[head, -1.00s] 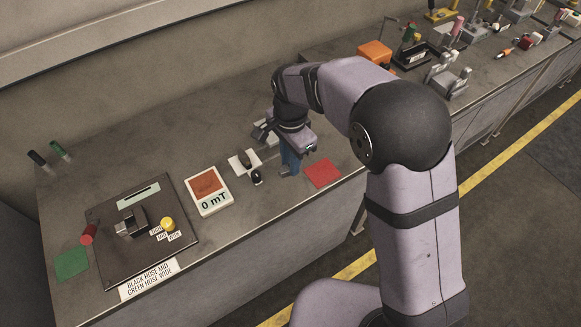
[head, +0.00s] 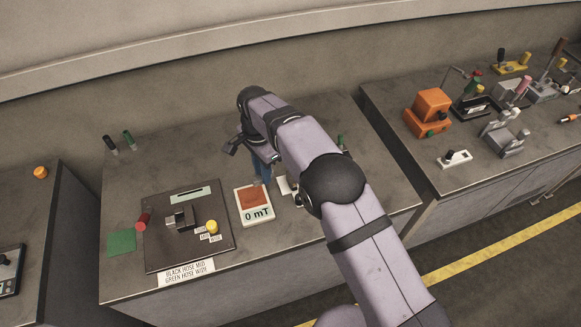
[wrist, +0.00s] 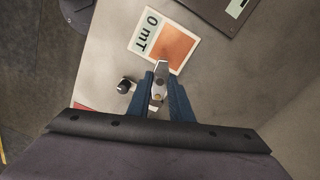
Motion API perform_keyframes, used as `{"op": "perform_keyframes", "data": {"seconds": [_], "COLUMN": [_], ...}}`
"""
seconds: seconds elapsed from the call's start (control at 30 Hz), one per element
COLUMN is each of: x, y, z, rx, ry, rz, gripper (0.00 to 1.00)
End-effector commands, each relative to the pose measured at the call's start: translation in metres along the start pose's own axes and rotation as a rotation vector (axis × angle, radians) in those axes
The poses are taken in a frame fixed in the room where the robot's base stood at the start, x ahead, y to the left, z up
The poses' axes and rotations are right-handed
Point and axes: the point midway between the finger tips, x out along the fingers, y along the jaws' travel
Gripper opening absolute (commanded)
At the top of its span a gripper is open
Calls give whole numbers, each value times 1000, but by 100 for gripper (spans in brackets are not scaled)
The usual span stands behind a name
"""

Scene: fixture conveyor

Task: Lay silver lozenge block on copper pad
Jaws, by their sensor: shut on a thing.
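My gripper (head: 261,178) is shut on the silver lozenge block, with its blue fingers pointing down. In the wrist view the block (wrist: 160,70) sits between the fingertips (wrist: 160,88), its far end over the near edge of the copper pad (wrist: 174,44). The copper pad (head: 252,198) is an orange-brown square on a white meter (head: 269,217) reading "0 mT". In the head view the gripper is at the pad's back edge. The block appears held above the meter; the exact gap is unclear. My fingers hide part of the block.
A white fixture with a dark knob (wrist: 123,87) stands close beside the gripper. A red cylinder (head: 143,221) and green pad (head: 121,243) lie farther left.

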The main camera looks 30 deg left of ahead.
Motion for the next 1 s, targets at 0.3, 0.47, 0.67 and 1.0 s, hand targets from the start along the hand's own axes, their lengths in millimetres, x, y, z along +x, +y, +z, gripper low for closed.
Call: {"op": "perform_keyframes", "data": {"seconds": [0.3, 0.47, 0.67, 1.0], "x": [2, 4, 4, 10], "y": [-20, -21, -21, -21], "z": [34, 37, 37, 37], "rx": [-57, -62, -61, -61], "ry": [0, 0, 0, 0], "rz": [-1, -1, -1, 0], "gripper": [0, 0, 0, 0]}}
